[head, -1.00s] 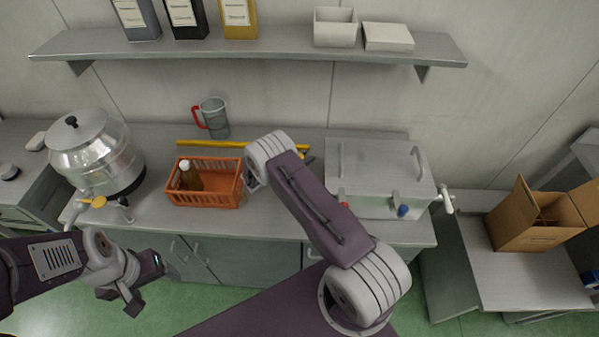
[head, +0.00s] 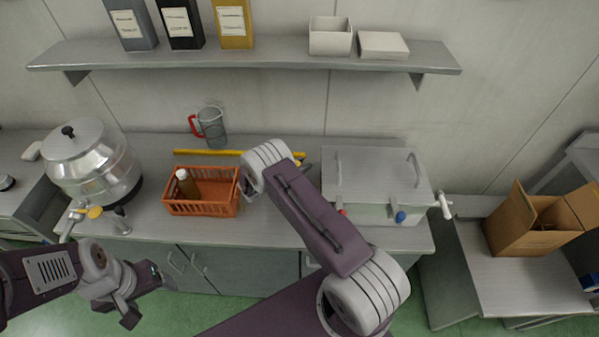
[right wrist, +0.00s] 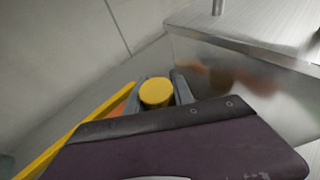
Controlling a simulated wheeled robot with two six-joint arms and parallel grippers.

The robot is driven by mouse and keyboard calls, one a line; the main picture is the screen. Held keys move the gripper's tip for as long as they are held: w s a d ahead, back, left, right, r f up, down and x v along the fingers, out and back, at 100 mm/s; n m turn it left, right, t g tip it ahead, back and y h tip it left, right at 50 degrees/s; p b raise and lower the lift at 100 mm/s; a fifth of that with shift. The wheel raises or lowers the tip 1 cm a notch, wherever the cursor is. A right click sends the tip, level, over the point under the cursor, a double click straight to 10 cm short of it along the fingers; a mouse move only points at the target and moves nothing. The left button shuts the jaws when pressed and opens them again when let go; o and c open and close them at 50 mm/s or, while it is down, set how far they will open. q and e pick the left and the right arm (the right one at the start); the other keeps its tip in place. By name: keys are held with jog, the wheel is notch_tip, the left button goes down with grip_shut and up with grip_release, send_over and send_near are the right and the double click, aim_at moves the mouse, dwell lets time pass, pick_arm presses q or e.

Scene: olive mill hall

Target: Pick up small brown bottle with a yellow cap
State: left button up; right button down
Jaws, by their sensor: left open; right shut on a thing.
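The yellow cap (right wrist: 156,93) of the small bottle shows in the right wrist view between the two grey fingers of my right gripper (right wrist: 160,82). The gripper is shut on the bottle. The bottle's body is hidden below the cap and behind my wrist. My left gripper (head: 146,294) is open and empty, in front of the counter at lower left.
The orange basket holds a brown bottle with a white cap (head: 183,178). A steel vat (head: 92,165) stands left, a lidded steel box (head: 375,180) right. A shelf (head: 270,57) hangs above.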

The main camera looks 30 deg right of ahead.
notch_tip(320, 180, up, 10)
jog(key=b, duration=0.1)
jog(key=shift+b, duration=0.35)
jog(key=shift+s, duration=0.1)
